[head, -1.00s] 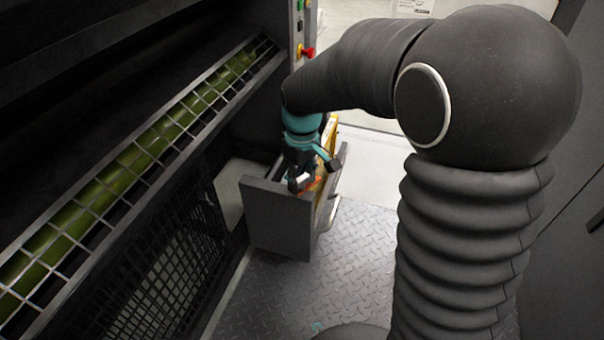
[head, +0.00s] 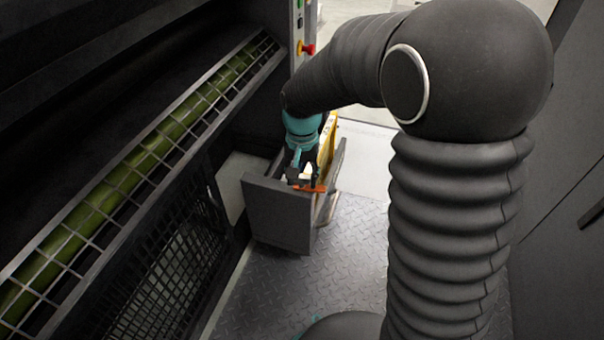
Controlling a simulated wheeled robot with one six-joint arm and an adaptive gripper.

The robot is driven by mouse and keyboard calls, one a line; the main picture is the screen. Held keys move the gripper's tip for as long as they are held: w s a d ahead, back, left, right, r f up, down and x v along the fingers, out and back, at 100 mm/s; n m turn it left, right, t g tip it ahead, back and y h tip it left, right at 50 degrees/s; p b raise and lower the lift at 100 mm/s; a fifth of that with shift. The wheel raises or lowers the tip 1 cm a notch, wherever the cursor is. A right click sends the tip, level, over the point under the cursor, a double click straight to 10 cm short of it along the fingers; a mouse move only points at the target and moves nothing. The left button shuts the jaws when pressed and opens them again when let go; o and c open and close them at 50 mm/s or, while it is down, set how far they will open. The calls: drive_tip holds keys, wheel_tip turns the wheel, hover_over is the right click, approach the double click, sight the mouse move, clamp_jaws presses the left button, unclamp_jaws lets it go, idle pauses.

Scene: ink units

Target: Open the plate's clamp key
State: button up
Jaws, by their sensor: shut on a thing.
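My gripper (head: 300,177) reaches down into the open top of a grey box-like unit (head: 276,217) below the ink rollers. Its jaws are shut on a thin orange-red lever, which I take for the clamp key (head: 315,189). The lever lies nearly level, and its free end points right, toward the unit's right wall. The fingers hide the lever's left end and the exact grip. The plate itself cannot be made out.
A barred guard (head: 150,157) covers the green roller (head: 175,132) on the left. A yellow panel (head: 327,140) stands close to the gripper's right. A red button (head: 308,49) is on the post behind. The tread-plate floor (head: 345,235) is clear.

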sight(303, 175)
drive_tip(key=shift+m, duration=0.9)
drive_tip(key=o, duration=1.2)
drive_tip(key=shift+c, duration=0.2)
wheel_tip(303, 175, up, 12)
drive_tip(key=shift+w, duration=0.1)
